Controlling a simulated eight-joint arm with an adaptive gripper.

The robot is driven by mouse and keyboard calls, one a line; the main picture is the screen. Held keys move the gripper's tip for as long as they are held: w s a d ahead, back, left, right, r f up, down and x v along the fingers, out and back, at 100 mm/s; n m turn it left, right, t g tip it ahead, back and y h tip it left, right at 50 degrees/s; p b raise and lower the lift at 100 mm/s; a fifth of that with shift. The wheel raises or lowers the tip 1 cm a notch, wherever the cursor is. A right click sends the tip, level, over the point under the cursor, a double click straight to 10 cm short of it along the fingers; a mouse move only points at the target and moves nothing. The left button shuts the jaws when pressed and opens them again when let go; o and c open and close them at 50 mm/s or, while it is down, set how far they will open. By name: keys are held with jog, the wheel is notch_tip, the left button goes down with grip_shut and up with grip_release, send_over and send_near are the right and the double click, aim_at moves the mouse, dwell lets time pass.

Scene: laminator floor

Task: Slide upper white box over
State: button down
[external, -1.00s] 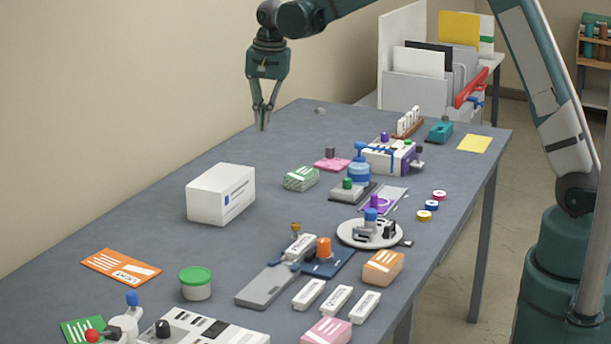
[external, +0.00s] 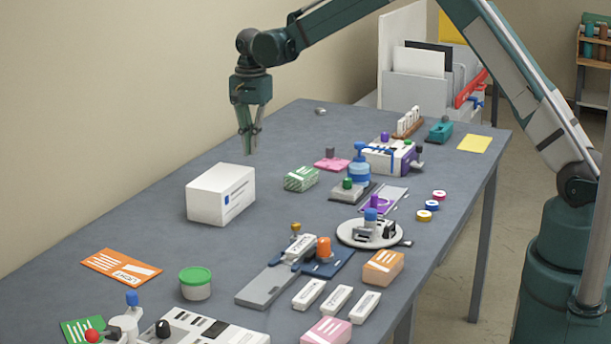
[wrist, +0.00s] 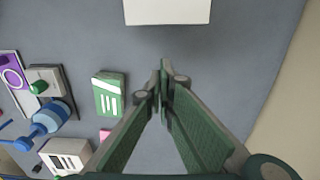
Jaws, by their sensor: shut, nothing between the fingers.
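The white box (external: 221,194) stands on the grey table left of centre in the external view, with a small blue mark on its front. In the wrist view, part of the white box (wrist: 168,10) shows at the top edge, ahead of the fingertips. My gripper (external: 249,152) is shut and empty, pointing down. It hangs above the table just behind and to the right of the box, apart from it. In the wrist view its fingertips (wrist: 165,68) meet with nothing between them.
A green-and-white packet (external: 301,178) lies to the right of the box. A blue bottle-like item (external: 359,173) and a purple-and-white device (external: 389,156) stand farther right. A green-lidded tub (external: 195,283) and an orange card (external: 120,267) are nearer the front. Bare table surrounds the box.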

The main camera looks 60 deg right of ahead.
aim_at(208, 209)
jog(key=shift+f, duration=0.1)
notch_tip(208, 209, down, 10)
jog(key=shift+r+b, duration=0.15)
jog(key=shift+b, duration=0.2)
jog(key=shift+a, duration=2)
jog(key=a+b, duration=0.3)
jog(key=a, duration=1.7)
jog(key=shift+a, duration=0.2)
